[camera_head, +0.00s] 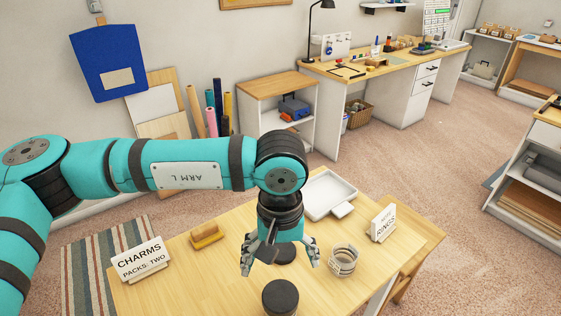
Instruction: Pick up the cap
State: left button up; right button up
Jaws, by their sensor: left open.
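My left gripper (281,262) points down over the light wooden table (185,283), its fingers spread apart and nothing held between them. A dark round disc (286,253), which looks like the cap, shows between and behind the fingers; the gripper partly hides it. I cannot tell whether it lies flat on the table or on something. A dark cylinder with a round black top (280,297) stands in front of the gripper at the bottom edge, cut off by the frame. My right gripper is not in view.
A clear stack of rings (343,261) stands right of the gripper, near a RINGS sign (383,223). A white tray (329,192) lies behind. A yellow-brown block (207,235) and a CHARMS sign (141,259) are at the left. The table's front left is clear.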

aim_at(286, 254)
jog(key=k+l, duration=1.05)
jog(key=k, duration=0.25)
